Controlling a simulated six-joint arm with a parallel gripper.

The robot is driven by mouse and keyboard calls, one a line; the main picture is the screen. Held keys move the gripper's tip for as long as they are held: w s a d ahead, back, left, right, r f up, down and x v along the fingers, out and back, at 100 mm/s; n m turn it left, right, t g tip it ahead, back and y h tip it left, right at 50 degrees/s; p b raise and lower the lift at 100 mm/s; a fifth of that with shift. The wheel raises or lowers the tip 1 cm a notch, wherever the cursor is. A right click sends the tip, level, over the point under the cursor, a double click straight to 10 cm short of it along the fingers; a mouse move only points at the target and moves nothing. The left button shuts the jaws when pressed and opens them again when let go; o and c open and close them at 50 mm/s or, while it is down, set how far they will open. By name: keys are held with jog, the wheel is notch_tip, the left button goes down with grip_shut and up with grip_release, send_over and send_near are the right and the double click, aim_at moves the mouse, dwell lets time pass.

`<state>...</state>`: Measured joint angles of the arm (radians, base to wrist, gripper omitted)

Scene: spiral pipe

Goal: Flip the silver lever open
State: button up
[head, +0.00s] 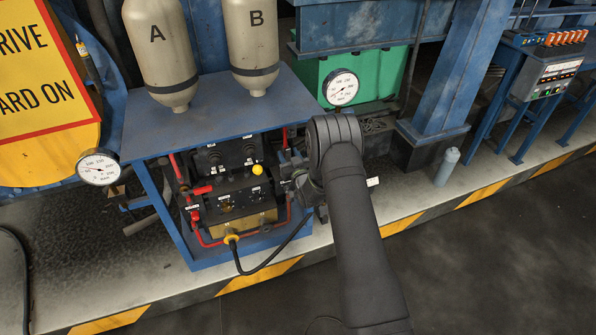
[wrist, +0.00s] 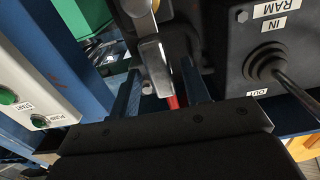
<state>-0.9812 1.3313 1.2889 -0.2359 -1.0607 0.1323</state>
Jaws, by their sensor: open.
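The silver lever (wrist: 155,66) shows in the wrist view as a bright metal bar hanging from a round metal pivot at the top centre. My gripper (wrist: 161,80) is open, with one finger to the left of the lever and the other to its right. The lever's lower end lies between the fingers; I cannot tell whether either finger touches it. A red part (wrist: 172,102) shows just below the lever. In the head view my gripper (head: 294,164) is at the right side of the blue-framed control unit, and I cannot make out the lever there.
A black panel (wrist: 240,45) with a joystick (wrist: 268,65) is close on the right in the wrist view. A pale panel with green buttons (wrist: 40,122) is on the left. The blue shelf (head: 215,112) with tanks A and B overhangs the unit. A black cable (head: 268,262) hangs in front.

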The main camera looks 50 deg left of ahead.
jog(key=v, duration=1.6)
jog(key=shift+d, duration=0.2)
jog(key=x, duration=1.7)
jog(key=shift+a, duration=0.25)
jog(key=shift+d, duration=0.1)
